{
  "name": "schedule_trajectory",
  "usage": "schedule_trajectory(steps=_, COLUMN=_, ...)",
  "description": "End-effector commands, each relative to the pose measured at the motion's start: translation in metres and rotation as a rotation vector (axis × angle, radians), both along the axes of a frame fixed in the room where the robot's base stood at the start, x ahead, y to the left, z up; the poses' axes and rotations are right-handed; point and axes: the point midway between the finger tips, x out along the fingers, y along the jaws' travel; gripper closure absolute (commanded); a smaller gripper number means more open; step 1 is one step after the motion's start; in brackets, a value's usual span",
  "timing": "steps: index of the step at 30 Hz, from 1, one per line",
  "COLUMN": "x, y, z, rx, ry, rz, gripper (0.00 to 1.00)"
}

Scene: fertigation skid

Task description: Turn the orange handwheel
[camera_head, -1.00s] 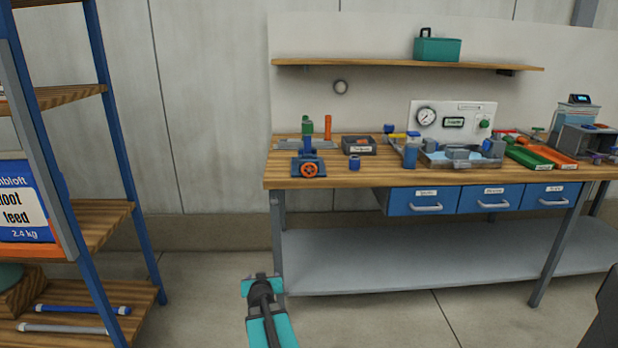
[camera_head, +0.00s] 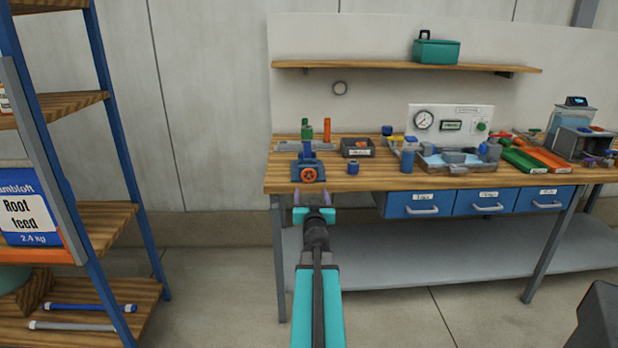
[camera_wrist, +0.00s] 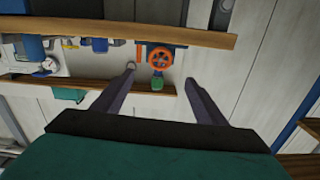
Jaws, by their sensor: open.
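The orange handwheel (camera_head: 309,174) faces forward on a blue valve body (camera_head: 306,158) near the left front edge of the workbench. In the wrist view, which looks upside down, the handwheel (camera_wrist: 159,58) shows beyond the fingertips, a little left of the middle between them. My gripper (camera_head: 314,197) is open and empty, in front of the bench edge and below the handwheel in the head view. Its two dark fingers are spread in the wrist view (camera_wrist: 163,76). Nothing is between the fingers, and they appear apart from the wheel.
A small blue cylinder (camera_head: 353,168) stands right of the valve, with a dark bin (camera_head: 357,148) behind it. The wooden benchtop edge (camera_head: 420,183) and blue drawers (camera_head: 412,204) lie near my arm. A blue-framed shelf rack (camera_head: 124,140) stands left. The floor between is clear.

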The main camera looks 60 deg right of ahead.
Motion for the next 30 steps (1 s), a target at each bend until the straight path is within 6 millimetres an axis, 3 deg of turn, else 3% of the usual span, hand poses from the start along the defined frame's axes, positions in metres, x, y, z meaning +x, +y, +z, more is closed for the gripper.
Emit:
schedule_trajectory(steps=11, x=0.006, y=-0.007, z=-0.001, rx=0.001, ry=0.001, rz=0.0, gripper=0.34)
schedule_trajectory(steps=30, x=0.036, y=-0.048, z=-0.001, rx=0.001, ry=0.002, rz=0.001, gripper=0.34)
